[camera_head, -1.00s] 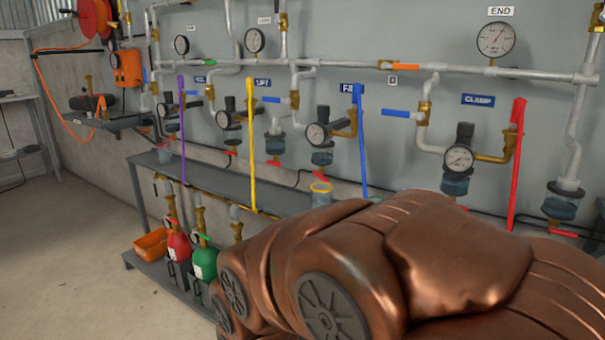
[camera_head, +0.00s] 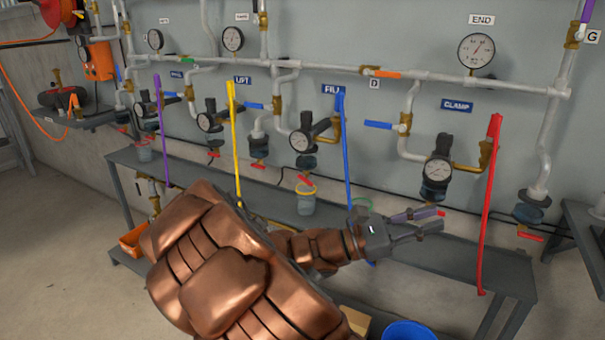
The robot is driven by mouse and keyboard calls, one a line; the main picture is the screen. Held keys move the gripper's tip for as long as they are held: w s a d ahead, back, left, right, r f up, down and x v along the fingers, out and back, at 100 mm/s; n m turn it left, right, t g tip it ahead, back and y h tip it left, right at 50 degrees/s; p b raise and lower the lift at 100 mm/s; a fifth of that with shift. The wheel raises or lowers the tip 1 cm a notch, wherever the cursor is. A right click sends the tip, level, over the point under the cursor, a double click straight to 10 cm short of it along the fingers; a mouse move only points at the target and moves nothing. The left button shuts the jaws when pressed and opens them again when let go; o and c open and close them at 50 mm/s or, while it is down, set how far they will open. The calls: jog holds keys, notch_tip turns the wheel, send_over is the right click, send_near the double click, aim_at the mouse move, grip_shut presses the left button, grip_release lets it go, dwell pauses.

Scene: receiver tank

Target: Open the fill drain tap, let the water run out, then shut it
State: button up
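The fill station stands under the FILL label (camera_head: 333,89), with a dial gauge and filter unit. Its red drain tap (camera_head: 305,181) is a small lever below the bowl (camera_head: 306,162). A clear cup with a yellow rim (camera_head: 306,201) stands on the shelf just under that tap. I cannot tell how much water is in the bowl or cup, and no stream is visible. My gripper (camera_head: 441,219) points right over the shelf, to the right of the blue hose and well apart from the fill tap. Its fingers are spread and nothing shows between them.
A blue strip (camera_head: 345,150) hangs between the fill and clamp stations, and a red one (camera_head: 489,205) hangs right of my gripper. A blue bucket (camera_head: 408,332) is below. Bare shelf (camera_head: 270,192) lies left of the yellow-rimmed cup.

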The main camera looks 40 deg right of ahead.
jog(key=w+d+r+n+t+h+p, duration=0.3)
jog(key=w+d+r+n+t+h, duration=0.3)
jog(key=w+n+h, duration=0.35)
jog(key=w+d+f+n+t+h+p, duration=0.1)
jog(key=w+d+n+t+p, duration=0.15)
jog(key=w+n+t, duration=1.15)
jog(key=w+f+n+t+y+p, duration=0.3)
jog(key=w+f+n+t+y, duration=0.5)
jog(key=n+t, duration=0.45)
jog(key=n+t+y+p, duration=0.2)
jog(key=n+y, duration=0.1)
jog(key=y, duration=0.5)
send_near(300, 179)
jog(key=b+x, duration=0.2)
jog(key=b, duration=0.3)
jog(key=shift+w+f+g+h+b, duration=0.1)
jog(key=shift+g+h+b, duration=0.15)
jog(key=shift+b, duration=0.1)
jog(key=b, duration=0.3)
jog(key=shift+w+d, duration=0.1)
jog(key=shift+w, duration=0.15)
jog(key=shift+r+b+x, duration=0.15)
jog(key=shift+b+x, duration=0.05)
jog(key=shift+x, duration=1.2)
jog(key=shift+r+b+x, duration=0.15)
jog(key=shift+x, duration=1.2)
